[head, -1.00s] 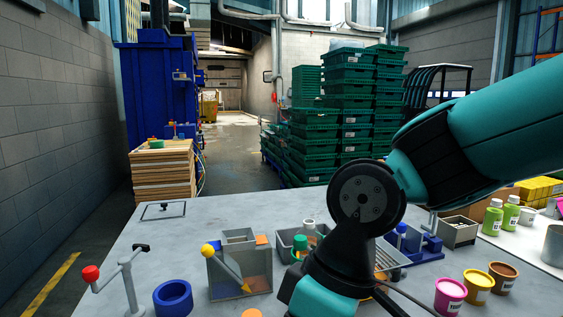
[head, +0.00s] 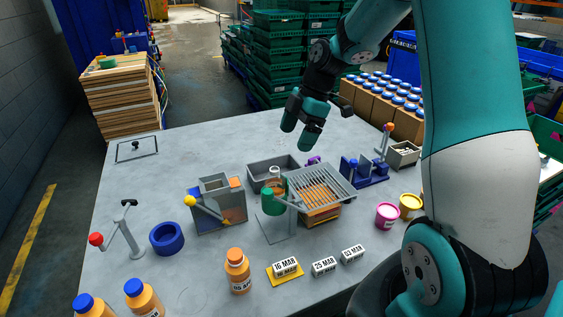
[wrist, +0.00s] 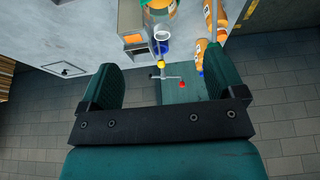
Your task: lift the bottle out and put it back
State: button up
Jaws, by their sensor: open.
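My gripper (head: 299,130) is open and empty, raised above the far part of the grey table; its two fingers are apart in the wrist view (wrist: 163,88). An orange bottle with an orange cap (head: 237,272) stands upright near the front of the table. Two orange bottles with blue caps (head: 141,297) stand at the front left. A pale bottle-like top (head: 274,174) shows in the grey bin (head: 258,170), partly hidden by the green part before it. I cannot tell which bottle is meant. My gripper touches none of them.
A slotted grey rack (head: 322,184) and a grey box with a yellow-knobbed lever (head: 216,219) stand mid-table. A blue ring (head: 167,238), a red-knobbed stand (head: 113,248) and date blocks (head: 324,266) lie around. Pink and yellow tubs (head: 387,215) are at right.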

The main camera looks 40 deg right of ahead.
aim_at(279, 172)
jog(key=p+x, duration=0.3)
jog(key=x, duration=1.1)
jog(key=shift+p, duration=0.35)
jog(key=c, duration=1.1)
jog(key=shift+a, duration=0.1)
jog(key=shift+c, duration=0.2)
jog(key=shift+a, duration=0.15)
jog(key=o, duration=1.1)
jog(key=shift+o, duration=0.2)
